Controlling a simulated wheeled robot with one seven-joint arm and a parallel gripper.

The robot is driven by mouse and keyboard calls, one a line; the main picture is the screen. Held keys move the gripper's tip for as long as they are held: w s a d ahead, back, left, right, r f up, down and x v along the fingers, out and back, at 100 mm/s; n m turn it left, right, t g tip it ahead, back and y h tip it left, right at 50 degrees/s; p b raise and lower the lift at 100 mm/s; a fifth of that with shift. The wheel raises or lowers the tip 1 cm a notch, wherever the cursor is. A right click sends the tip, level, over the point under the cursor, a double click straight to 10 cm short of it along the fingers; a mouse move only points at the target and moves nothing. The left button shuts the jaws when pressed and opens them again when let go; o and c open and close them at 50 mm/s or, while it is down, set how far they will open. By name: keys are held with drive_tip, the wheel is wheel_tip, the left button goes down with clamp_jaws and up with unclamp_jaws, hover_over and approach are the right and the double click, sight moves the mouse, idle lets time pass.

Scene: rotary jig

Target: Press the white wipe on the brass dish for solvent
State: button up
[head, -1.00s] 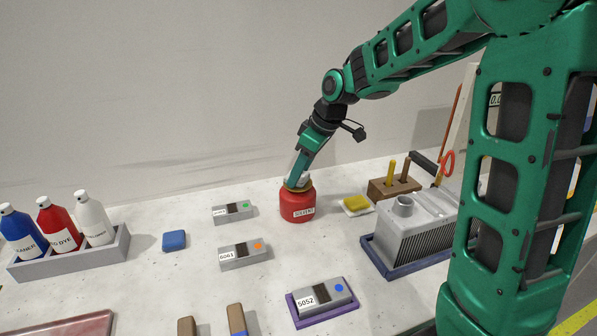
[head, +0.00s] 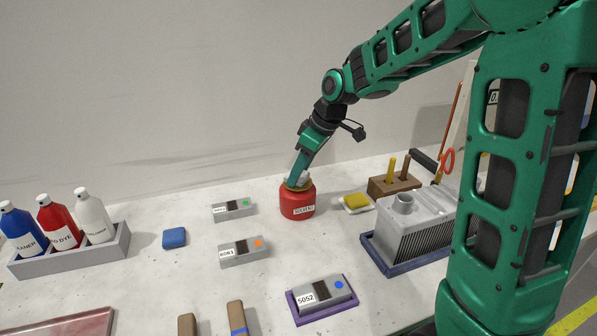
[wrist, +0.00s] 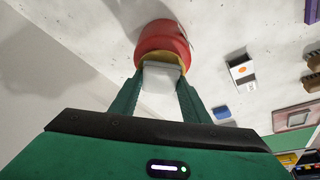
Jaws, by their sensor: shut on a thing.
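The red solvent can (head: 297,205) stands upright on the bench, with a brass dish (head: 290,187) on its top. My gripper (head: 300,181) points down over the can and is shut on the white wipe (head: 304,177). In the wrist view the white wipe (wrist: 160,78) sits between the two fingers of my gripper (wrist: 160,88), against the brass dish (wrist: 148,57) on the red can (wrist: 163,38). The wipe covers much of the dish. Whether it is pressed hard cannot be told.
A yellow sponge on a white dish (head: 357,202) lies right of the can. A grey ribbed machine (head: 413,232) and a wooden block with handles (head: 392,188) stand further right. Labelled grey blocks (head: 243,252) lie in front. A bottle rack (head: 70,252) is at left.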

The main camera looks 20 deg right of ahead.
idle(0.3)
drive_tip(key=shift+r, duration=3.5)
drive_tip(key=shift+s, duration=0.1)
